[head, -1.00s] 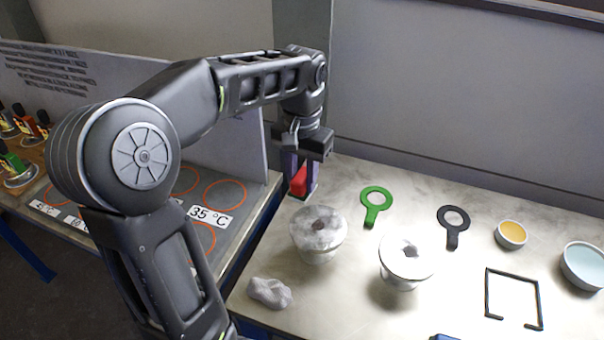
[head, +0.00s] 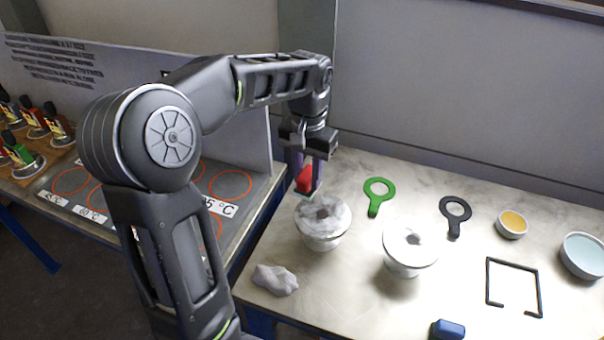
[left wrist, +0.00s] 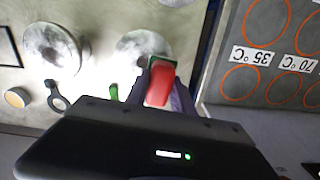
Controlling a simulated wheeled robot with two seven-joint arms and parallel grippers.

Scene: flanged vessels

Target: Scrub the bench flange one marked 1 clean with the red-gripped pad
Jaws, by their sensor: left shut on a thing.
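My left gripper (head: 307,177) is shut on the red-gripped pad (head: 305,180), upright above the back edge of the left vessel's flange (head: 330,214). The pad's red grip also shows in the left wrist view (left wrist: 160,84), with a dark green base beneath it. I cannot tell whether the pad touches the flange. The left flange is pale with grey smears around a dark central hole. A second flanged vessel (head: 410,240) stands to its right, whiter, with a grey patch by its hole. I cannot read a number on either. My right gripper is not in view.
A crumpled whitish cloth-like lump (head: 275,280) lies at front left. A green ring tool (head: 375,208), black ring tool (head: 453,228), yellow-filled bowl (head: 512,224), pale blue bowl (head: 583,256), black wire frame (head: 489,285) and blue block (head: 448,329) lie rightward. A hotplate panel (head: 120,185) stands left.

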